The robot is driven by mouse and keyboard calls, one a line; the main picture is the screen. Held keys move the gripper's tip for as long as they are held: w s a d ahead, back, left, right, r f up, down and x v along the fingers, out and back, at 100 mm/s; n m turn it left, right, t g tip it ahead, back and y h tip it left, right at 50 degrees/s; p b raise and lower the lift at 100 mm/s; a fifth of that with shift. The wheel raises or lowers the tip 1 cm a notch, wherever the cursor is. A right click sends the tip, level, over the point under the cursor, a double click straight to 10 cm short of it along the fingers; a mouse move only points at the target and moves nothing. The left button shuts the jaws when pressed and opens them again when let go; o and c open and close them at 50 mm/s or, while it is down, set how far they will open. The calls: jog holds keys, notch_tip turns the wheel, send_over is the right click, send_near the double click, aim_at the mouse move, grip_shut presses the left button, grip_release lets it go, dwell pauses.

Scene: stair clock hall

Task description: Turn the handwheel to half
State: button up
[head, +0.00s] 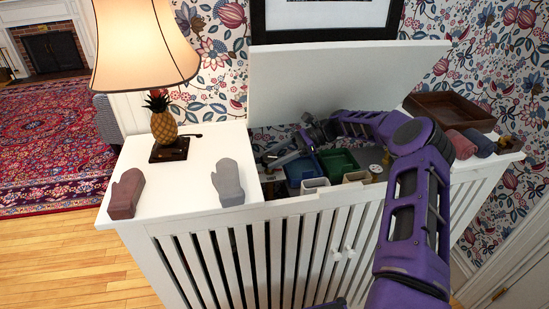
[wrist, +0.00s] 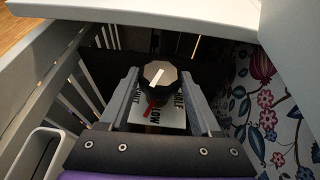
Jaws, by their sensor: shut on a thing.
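The handwheel (wrist: 160,76) is a dark, many-sided knob with a white stripe on its top, seen in the wrist view. Below it is a pale plate (wrist: 172,115) with lettering that seems to read SHUT at left, LOW at the bottom and HALF at right. A red pointer (wrist: 149,108) shows at the knob's lower left, between SHUT and LOW. My gripper (wrist: 160,84) is shut on the knob, one finger on each side. In the head view my gripper (head: 305,146) reaches down inside the open white cabinet, and I cannot make out the handwheel there.
The raised lid (head: 340,80) leans behind the opening. Blue (head: 301,172) and green (head: 338,161) bins stand inside. A lamp (head: 163,125) and two mitts, one maroon (head: 126,194) and one grey (head: 228,182), are on the left top; a brown tray (head: 450,108) is at right.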

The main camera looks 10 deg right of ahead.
jog(key=o, duration=1.3)
jog(key=shift+o, duration=0.2)
jog(key=v, duration=1.2)
jog(key=shift+s, duration=0.1)
